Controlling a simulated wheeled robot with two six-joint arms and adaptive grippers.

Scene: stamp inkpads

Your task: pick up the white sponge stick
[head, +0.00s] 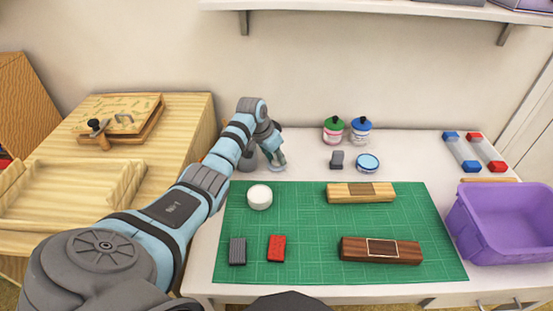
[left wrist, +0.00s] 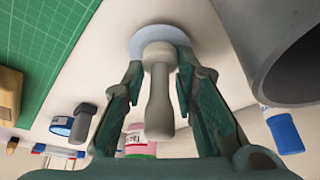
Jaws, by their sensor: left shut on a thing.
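The white sponge stick (left wrist: 159,100) has a pale handle and a round, light-bluish end (left wrist: 137,42). In the left wrist view it lies between the two fingers of my left gripper (left wrist: 157,80), which is shut on it. In the head view my left gripper (head: 274,162) is low over the white table, behind the green mat's back left corner. The stick itself is hidden or too small to make out there. My right gripper is not in view.
A grey cylinder (left wrist: 292,55) stands close beside the left gripper. The green cutting mat (head: 310,225) holds a white round pad (head: 260,197), wooden blocks and small pads. Green (head: 333,129) and blue (head: 361,130) bottles stand behind. A purple bin (head: 505,228) is at right.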

